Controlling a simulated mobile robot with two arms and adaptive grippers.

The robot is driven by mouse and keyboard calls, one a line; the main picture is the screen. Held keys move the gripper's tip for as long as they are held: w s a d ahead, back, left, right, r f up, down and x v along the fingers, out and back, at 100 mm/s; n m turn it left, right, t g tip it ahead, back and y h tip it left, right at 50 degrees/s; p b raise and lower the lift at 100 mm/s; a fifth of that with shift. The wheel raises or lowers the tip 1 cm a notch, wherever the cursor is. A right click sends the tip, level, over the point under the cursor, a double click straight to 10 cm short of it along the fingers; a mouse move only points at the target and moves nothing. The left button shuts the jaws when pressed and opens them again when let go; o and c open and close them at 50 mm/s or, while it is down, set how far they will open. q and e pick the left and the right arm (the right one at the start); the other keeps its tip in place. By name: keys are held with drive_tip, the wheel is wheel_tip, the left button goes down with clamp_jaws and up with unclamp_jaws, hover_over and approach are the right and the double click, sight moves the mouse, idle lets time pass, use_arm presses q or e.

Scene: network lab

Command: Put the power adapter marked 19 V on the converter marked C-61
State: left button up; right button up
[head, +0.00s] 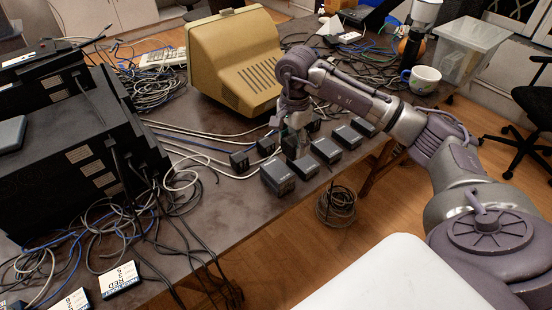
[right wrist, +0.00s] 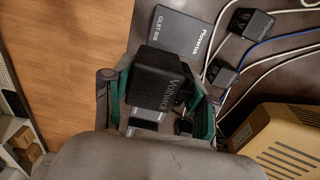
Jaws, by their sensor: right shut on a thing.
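My right gripper (head: 297,128) is over the table among the small dark boxes; in the right wrist view its green-padded fingers (right wrist: 163,105) are closed around a black power adapter (right wrist: 165,78) lettered "Voltwick". No voltage mark is readable on it. Dark flat converter boxes (head: 326,150) stand in a row along the table's front edge; no C-61 mark can be read. My left gripper is not in view.
Other small black adapters (head: 239,161) (right wrist: 250,23) stand behind the row, with white and blue cables around them. A beige monitor (head: 236,62) stands close behind. Black equipment units (head: 60,170) fill the table's left. Bare tabletop (head: 215,215) shows at the front.

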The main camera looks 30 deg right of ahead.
sight(277, 169)
drive_tip(key=a, duration=0.1)
drive_tip(key=w+f, duration=0.1)
drive_tip(key=a, duration=0.1)
drive_tip(key=shift+w+a+f, duration=0.25)
drive_tip(key=shift+a, duration=0.05)
drive_tip(key=shift+w+a+f, duration=0.25)
drive_tip(key=shift+a+f, duration=0.05)
drive_tip(key=shift+f, duration=0.1)
wheel_tip(277, 169, down, 4)
drive_tip(key=shift+r+p, duration=0.1)
drive_tip(key=shift+p, duration=0.55)
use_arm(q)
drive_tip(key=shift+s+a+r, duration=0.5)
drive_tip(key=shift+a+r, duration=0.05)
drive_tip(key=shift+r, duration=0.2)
use_arm(e)
drive_tip(key=shift+f, duration=0.25)
drive_tip(key=o, duration=1.3)
drive_tip(key=shift+r, duration=0.1)
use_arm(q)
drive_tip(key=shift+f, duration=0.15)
use_arm(e)
drive_tip(key=shift+r, duration=0.15)
